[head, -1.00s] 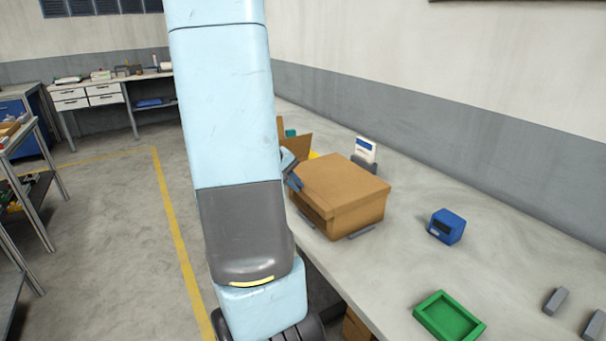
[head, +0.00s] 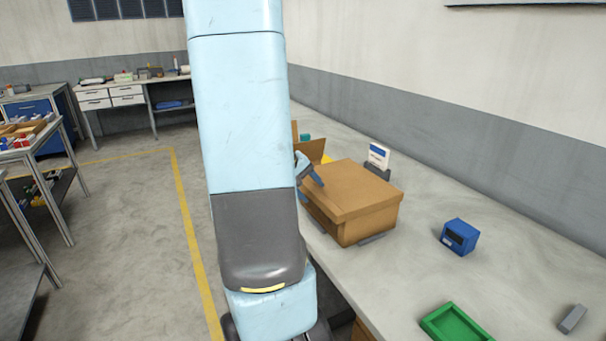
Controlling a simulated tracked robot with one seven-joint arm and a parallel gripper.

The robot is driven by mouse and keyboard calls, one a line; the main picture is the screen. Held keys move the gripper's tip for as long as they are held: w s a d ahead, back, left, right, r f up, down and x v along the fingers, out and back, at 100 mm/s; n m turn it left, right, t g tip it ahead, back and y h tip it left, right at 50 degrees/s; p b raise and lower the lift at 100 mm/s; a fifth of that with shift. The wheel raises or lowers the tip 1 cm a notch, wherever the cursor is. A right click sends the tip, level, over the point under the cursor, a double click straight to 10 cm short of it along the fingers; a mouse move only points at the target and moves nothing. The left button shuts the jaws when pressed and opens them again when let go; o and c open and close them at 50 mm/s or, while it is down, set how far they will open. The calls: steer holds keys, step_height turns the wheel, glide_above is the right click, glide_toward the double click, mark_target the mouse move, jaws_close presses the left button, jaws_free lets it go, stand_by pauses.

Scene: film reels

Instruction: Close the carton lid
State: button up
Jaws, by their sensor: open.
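The brown cardboard carton (head: 368,222) stands on the grey bench, right of my arm. Its lid (head: 355,186) lies over the top and looks flat or almost flat; the left side is partly hidden by my arm, so I cannot tell whether it is fully down. My gripper (head: 311,174) is at the carton's upper left edge, with its jaws open. It is small and partly hidden by my arm, and I cannot tell whether it touches the lid.
An open brown box (head: 312,149) and a white-and-blue card in a dark holder (head: 377,160) stand behind the carton. A blue device (head: 459,236), a green tray (head: 455,325) and a grey block (head: 572,318) are to the right. Bare bench lies between them.

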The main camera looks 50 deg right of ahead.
steer(key=v, duration=1.4)
steer(key=shift+w+a+f, duration=0.15)
steer(key=shift+a+f, duration=0.05)
steer(key=shift+f, duration=0.05)
steer(key=s+a+r+n+t+y, duration=0.1)
steer(key=a+r+n+t+y, duration=0.1)
steer(key=a, duration=1.3)
steer(key=s+a+r+n+t+y, duration=0.1)
steer(key=a+r+n+t+y, duration=0.2)
steer(key=a+t, duration=0.4)
steer(key=a+r+y, duration=0.1)
steer(key=a+r, duration=0.1)
steer(key=a, duration=0.7)
steer(key=shift+s+y, duration=0.3)
steer(key=shift+s, duration=0.1)
steer(key=shift+a, duration=0.1)
